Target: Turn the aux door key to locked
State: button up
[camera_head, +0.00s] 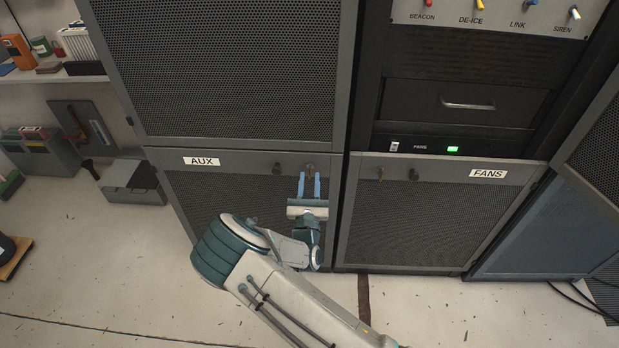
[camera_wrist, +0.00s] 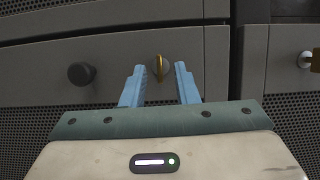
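The aux door (camera_head: 235,205) is the lower left rack door, with an AUX label (camera_head: 201,161) on its top strip. Its key (camera_wrist: 159,70) is a thin brass piece standing upright in a round lock, and it also shows in the head view (camera_head: 309,168). A dark round knob (camera_wrist: 81,73) sits left of the key. My gripper (camera_wrist: 160,75) is open, with its two blue fingers on either side of the key. The fingertips are close to the key with gaps on both sides, and I see no contact. The gripper also shows in the head view (camera_head: 309,178).
The fans door (camera_head: 420,215) is to the right, with its own key (camera_head: 380,174) and knob (camera_head: 413,174). A switch panel (camera_head: 500,12) is above it. A grey box (camera_head: 133,182) stands on the floor at left. The floor in front is mostly clear.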

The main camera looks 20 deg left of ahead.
jog(key=v, duration=1.2)
jog(key=shift+s, duration=0.15)
jog(key=w+d+r+m+h+p, duration=0.1)
jog(key=w+d+r+m+h, duration=0.3)
jog(key=d+r+m+h, duration=0.5)
jog(key=s+d+r+m+g+h+p, duration=0.2)
jog(key=d+r+m+g+h, duration=0.35)
jog(key=d+m+g, duration=0.35)
jog(key=s+d+r+m+g+h+p, duration=0.25)
jog(key=d+r+m+g+h, duration=0.4)
jog(key=d, duration=0.45)
jog(key=s+d+r+m+g+y+p, duration=0.2)
jog(key=s+d+r+m+g+y, duration=0.3)
jog(key=s+m+g+y, duration=0.4)
jog(key=s+a+r+m+t+y+p, duration=0.2)
jog(key=s+r+m+t+y, duration=0.3)
jog(key=r, duration=0.5)
jog(key=shift+a+m+y+p, duration=0.3)
jog(key=shift+m+y+p, duration=0.05)
jog(key=shift+y, duration=0.45)
